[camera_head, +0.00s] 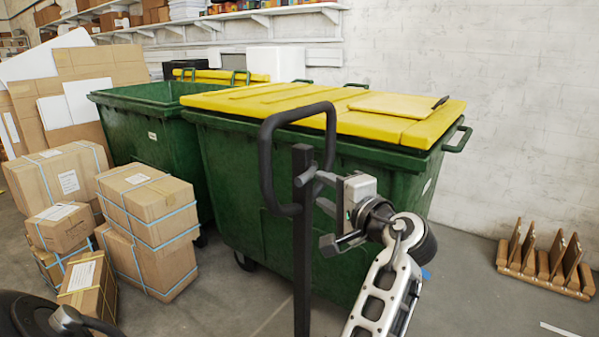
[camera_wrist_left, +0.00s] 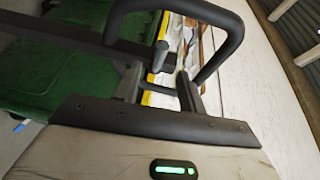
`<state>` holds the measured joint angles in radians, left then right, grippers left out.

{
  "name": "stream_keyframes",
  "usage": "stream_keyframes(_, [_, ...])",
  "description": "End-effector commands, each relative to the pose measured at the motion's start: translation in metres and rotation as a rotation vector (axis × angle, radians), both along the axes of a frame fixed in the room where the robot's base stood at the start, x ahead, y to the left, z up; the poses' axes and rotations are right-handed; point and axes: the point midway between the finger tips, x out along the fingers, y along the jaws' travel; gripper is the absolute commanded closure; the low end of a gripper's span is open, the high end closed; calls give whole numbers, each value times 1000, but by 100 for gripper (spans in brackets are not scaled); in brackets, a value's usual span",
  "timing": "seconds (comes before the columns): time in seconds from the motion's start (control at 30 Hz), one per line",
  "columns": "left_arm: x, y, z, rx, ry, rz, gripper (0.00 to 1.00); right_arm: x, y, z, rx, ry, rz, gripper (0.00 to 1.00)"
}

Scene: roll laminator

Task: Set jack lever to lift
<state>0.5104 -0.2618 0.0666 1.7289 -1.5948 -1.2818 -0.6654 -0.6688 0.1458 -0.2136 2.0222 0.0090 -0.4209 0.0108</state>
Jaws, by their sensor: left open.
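The jack handle is a black loop (camera_head: 268,160) on top of a dark upright post (camera_head: 303,260) in the middle of the head view. A short grey lever (camera_head: 303,178) sticks out near the top of the post. The loop (camera_wrist_left: 222,22) also crosses the top of the left wrist view, where the grey lever (camera_wrist_left: 160,56) shows near the fingertips. My left gripper (camera_head: 320,193) is open just right of the post, its fingers reaching toward the lever. In the left wrist view its fingers (camera_wrist_left: 160,84) stand apart; I cannot tell whether either touches the lever. My right gripper is not in view.
Green bins (camera_head: 240,190) with yellow lids (camera_head: 290,97) stand close behind the handle. Strapped cardboard boxes (camera_head: 150,215) are stacked at the left. A wooden rack (camera_head: 545,262) lies on the floor at the right. Floor between the arm and that rack is clear.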

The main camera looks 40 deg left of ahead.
Motion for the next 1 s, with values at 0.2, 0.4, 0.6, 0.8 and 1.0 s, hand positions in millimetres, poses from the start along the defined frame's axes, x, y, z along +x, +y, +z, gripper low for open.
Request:
stream_keyframes(0.2, [14, 48, 0, 2, 1, 1, 59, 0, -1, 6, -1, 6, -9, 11])
stream_keyframes(0.4, [23, 80, -3, 2, 1, 1, 59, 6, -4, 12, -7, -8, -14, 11])
stream_keyframes(0.6, [28, 96, -5, 1, -1, -1, 59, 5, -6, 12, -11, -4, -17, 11])
stream_keyframes(0.8, [29, 98, -6, 0, -1, -2, 59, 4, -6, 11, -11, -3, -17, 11])
stream_keyframes(1.0, [29, 98, -6, 0, -1, -1, 82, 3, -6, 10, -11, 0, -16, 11])
